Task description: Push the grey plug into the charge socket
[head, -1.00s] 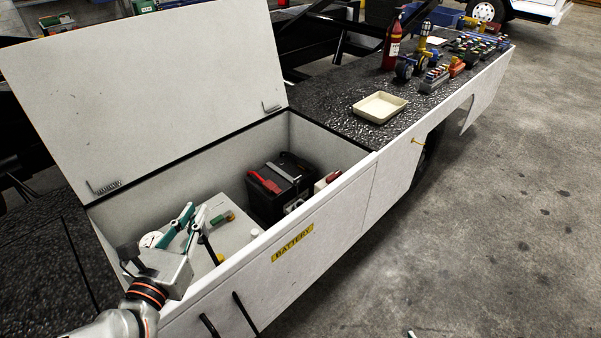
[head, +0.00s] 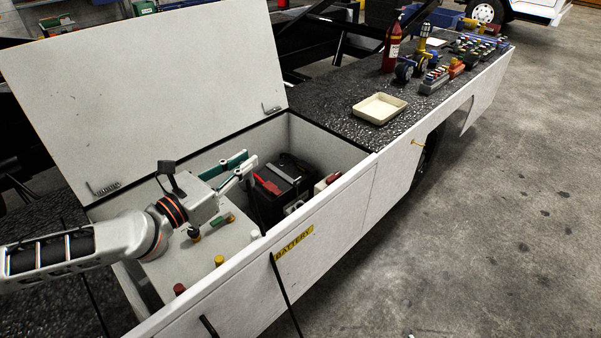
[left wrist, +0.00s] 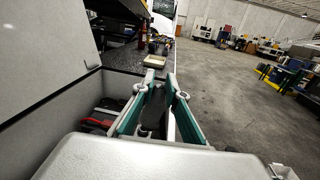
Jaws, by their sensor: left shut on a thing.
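My left gripper (head: 252,163) is over the open battery box, with its green and white fingers pointing right toward the black battery. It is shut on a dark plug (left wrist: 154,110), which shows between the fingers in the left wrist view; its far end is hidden. In the head view a thin black cable (head: 284,285) hangs down over the box's front wall, below the gripper. I cannot pick out the charge socket for certain. My right gripper is not in view.
The box's front wall (head: 330,205) and raised lid (head: 140,90) flank the arm. A black battery (head: 290,170) with a red part stands inside. A pale panel carries several coloured caps, one yellow (head: 219,260). A cream tray (head: 379,108) and a red extinguisher (head: 391,48) stand on the deck.

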